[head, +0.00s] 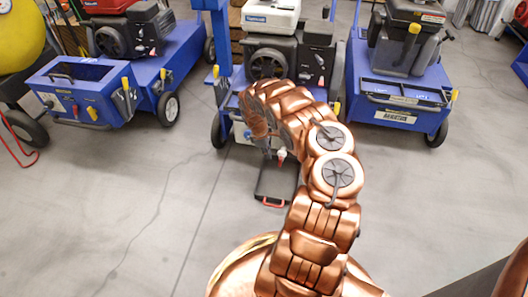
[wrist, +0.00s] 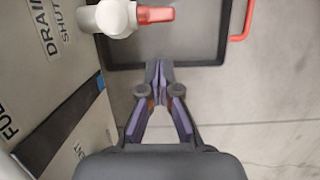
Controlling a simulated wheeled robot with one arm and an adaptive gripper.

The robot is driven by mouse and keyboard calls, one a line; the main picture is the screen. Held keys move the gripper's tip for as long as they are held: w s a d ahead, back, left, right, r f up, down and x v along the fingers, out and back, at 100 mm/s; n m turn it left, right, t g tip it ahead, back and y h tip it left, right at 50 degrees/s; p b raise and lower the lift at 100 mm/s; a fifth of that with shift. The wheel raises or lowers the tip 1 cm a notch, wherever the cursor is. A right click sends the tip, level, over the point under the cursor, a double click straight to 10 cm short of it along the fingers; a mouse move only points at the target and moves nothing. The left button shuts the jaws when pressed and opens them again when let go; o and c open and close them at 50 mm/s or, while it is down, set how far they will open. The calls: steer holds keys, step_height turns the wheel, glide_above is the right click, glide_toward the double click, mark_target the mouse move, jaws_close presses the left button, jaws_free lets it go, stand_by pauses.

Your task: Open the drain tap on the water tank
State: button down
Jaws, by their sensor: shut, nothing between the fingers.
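The water tank (wrist: 35,90) is a pale panel on the left of the wrist view, with large lettering that reads partly "DRAIN", "SHUT" and "FULL". The drain tap is a white fitting (wrist: 115,17) sticking out from the tank, with a red handle (wrist: 155,15) pointing right, away from the tank. In the head view the tap (head: 282,153) is small, just right of my wrist. My gripper (wrist: 159,66) is shut and empty. Its tips show below the red handle in the wrist view, apart from it. My arm hides most of the tank in the head view.
A black tray (wrist: 205,40) with a red handle (wrist: 242,20) lies on the floor below the tap; it also shows in the head view (head: 275,184). Blue wheeled machines stand left (head: 80,88) and right (head: 400,95).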

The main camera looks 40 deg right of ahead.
steer(key=shift+s+d+b, duration=0.2)
steer(key=shift+s+d, duration=0.25)
steer(key=shift+s, duration=0.2)
steer(key=shift+s+d+b, duration=0.2)
steer(key=shift+s+d, duration=0.2)
steer(key=shift+s, duration=0.25)
steer(key=shift+r+p, duration=0.3)
steer(key=shift+p, duration=0.45)
steer(key=shift+d+f+p, duration=0.1)
steer(key=shift+p, duration=0.2)
